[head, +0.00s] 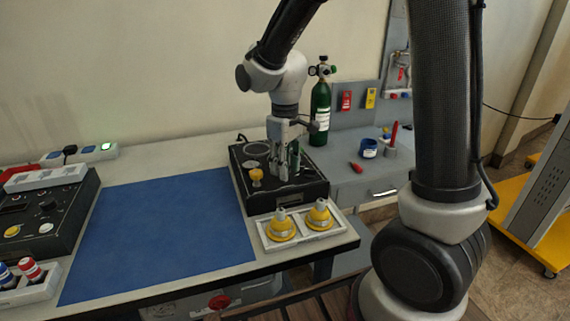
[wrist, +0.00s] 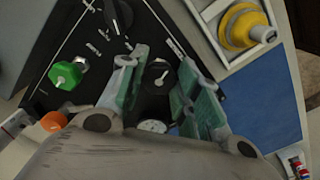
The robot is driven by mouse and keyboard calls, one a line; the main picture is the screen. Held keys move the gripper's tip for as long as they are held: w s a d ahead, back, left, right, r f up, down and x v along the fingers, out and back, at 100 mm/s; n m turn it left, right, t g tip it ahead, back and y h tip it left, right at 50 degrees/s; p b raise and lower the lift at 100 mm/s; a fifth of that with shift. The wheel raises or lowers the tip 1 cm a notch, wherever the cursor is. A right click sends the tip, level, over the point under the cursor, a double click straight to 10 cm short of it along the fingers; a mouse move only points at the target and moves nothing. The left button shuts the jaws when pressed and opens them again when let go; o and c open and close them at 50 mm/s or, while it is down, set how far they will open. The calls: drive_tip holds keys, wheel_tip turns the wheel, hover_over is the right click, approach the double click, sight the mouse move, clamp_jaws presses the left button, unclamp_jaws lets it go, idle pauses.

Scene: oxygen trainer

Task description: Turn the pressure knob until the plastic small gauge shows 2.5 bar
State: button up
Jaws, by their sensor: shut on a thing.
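The black trainer box (head: 311,193) stands on the table. In the wrist view, a round black knob with a pale pointer mark (wrist: 158,76), apparently the pressure knob, lies between the two green-padded fingers of my gripper (wrist: 160,70). My gripper is shut on it; the contact itself is not clear. In the head view my gripper (head: 287,171) reaches down onto the box and hides the knob. A small white-faced gauge (wrist: 152,126) shows partly near the palm in the wrist view; its reading is too small to tell.
Another black knob (wrist: 118,14), a green knob (wrist: 67,75) and an orange knob (wrist: 53,121) are nearby. A white tray (head: 268,243) with two yellow fittings stands in front. A green cylinder (head: 320,110) stands behind. The blue mat (head: 160,235) is clear.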

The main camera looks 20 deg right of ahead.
drive_tip(key=shift+m, duration=0.6)
drive_tip(key=o, duration=1)
wheel_tip(320, 180, up, 12)
drive_tip(key=s+d+r+m+t, duration=0.2)
drive_tip(key=s+d+m+t, duration=0.2)
drive_tip(key=s+d, duration=1.1)
drive_tip(key=s+m, duration=0.1)
drive_tip(key=s, duration=0.3)
drive_tip(key=shift+r, duration=0.35)
